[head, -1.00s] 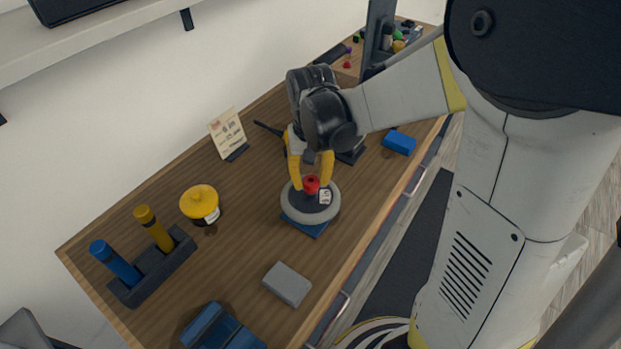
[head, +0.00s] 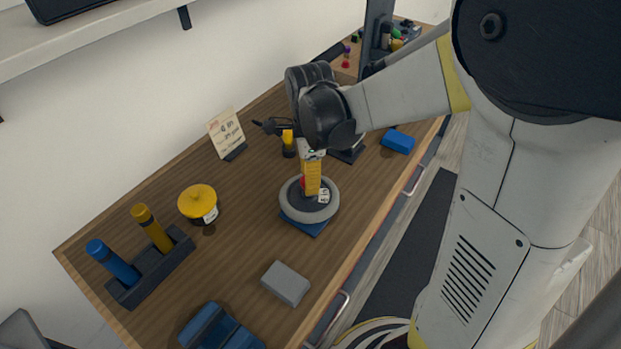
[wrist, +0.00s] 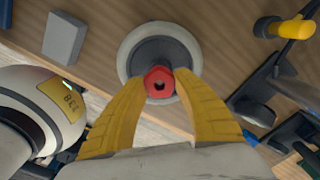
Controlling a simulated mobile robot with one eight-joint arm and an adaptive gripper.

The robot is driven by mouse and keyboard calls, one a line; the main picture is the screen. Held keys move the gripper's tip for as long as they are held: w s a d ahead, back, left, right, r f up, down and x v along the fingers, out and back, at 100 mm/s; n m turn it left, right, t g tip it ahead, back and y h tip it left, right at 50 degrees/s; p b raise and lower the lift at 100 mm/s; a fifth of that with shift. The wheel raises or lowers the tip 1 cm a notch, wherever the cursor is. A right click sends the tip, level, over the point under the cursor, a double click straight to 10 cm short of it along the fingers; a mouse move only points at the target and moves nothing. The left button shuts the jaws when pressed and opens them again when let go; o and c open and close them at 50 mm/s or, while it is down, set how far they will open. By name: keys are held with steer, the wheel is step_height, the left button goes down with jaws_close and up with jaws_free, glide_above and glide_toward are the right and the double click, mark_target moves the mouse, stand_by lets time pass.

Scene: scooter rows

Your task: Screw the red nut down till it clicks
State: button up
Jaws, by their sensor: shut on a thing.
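The red nut (wrist: 159,82) sits at the centre of a round grey wheel (wrist: 131,44) with a dark hub. In the head view the wheel (head: 333,208) lies flat on a blue base (head: 305,228) on the bench. My gripper (wrist: 159,84) points down over the hub, and its yellow fingers are shut on the red nut from both sides. In the head view my gripper (head: 312,192) mostly hides the red nut (head: 302,183). A small white label (head: 323,196) is on the hub beside the fingers. The thread under the nut is hidden.
A yellow-lidded pot (head: 198,203) and a dark rack (head: 150,268) with blue and yellow handles stand left. A grey block (head: 286,284) lies in front, a blue block (head: 398,142) right. A note card (head: 226,133) stands behind. Bare wood surrounds the wheel's left side.

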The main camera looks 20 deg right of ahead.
steer(key=m, duration=0.3)
steer(key=shift+w+m, duration=0.15)
steer(key=shift+m, duration=0.25)
steer(key=o, duration=1.1)
steer(key=shift+w+a, duration=0.1)
steer(key=shift+w, duration=0.05)
step_height(320, 180, up, 12)
